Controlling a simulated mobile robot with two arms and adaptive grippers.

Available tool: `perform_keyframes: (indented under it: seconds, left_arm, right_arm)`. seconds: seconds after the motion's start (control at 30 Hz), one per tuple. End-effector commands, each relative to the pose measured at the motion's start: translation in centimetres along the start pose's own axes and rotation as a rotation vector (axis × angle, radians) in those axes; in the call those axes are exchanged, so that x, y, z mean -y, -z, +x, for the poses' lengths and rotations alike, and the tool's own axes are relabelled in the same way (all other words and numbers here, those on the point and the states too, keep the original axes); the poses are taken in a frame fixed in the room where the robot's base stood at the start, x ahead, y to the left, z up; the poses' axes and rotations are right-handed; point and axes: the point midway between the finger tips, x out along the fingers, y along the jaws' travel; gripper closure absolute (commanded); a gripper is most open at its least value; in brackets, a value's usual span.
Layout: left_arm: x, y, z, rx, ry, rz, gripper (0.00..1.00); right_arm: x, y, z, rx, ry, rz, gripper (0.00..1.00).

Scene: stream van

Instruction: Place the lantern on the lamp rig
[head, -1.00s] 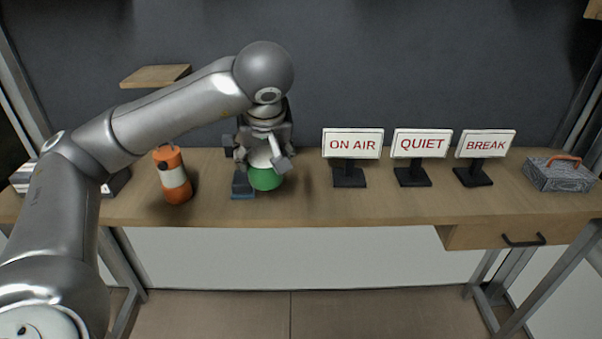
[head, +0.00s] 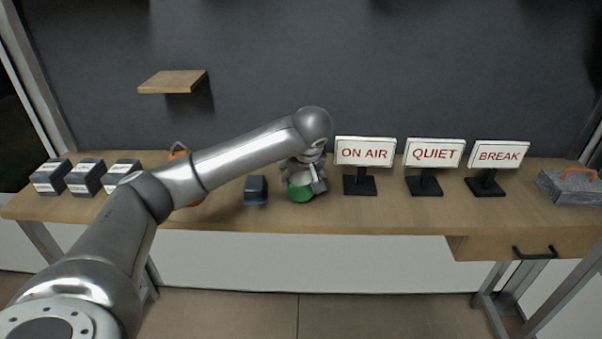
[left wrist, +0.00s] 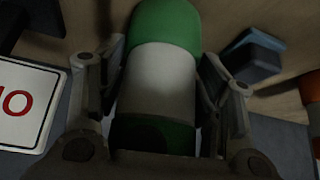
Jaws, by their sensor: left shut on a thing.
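A green lantern with a white band (head: 301,193) is in my left gripper (head: 304,178), between the dark blue block and the ON AIR sign. In the left wrist view the lantern (left wrist: 160,80) fills the space between the two fingers (left wrist: 160,98), which are shut on its sides. I cannot tell whether its base touches the table. An orange lantern (head: 179,151) stands further left, mostly hidden behind my left arm. I cannot tell which thing is the lamp rig. My right gripper is out of view.
The dark blue block (head: 256,188) sits left of the held lantern. ON AIR (head: 365,151), QUIET (head: 434,153) and BREAK (head: 499,154) signs stand to the right. Three dark boxes (head: 86,178) are at left, a grey toolbox (head: 572,188) at right. A wooden shelf (head: 172,80) is on the wall.

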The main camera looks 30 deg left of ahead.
Motion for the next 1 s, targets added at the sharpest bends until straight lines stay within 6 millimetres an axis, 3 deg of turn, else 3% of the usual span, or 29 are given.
perform_keyframes:
  seconds: [0.5,0.53,0.67,1.0]
  left_arm:
    - [-0.02,-0.71,1.15,-0.002,-0.002,-0.001,0.71]
    - [-0.02,-0.72,1.12,-0.001,-0.001,-0.001,0.37]
    - [-0.01,-0.71,1.09,0.000,-0.001,-0.001,0.20]
    - [0.00,-0.66,1.02,0.000,-0.001,-0.001,0.18]
  right_arm:
    - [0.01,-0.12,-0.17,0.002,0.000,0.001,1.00]
    - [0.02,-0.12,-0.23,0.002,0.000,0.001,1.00]
    - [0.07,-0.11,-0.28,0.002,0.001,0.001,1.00]
    - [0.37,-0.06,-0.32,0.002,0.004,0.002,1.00]
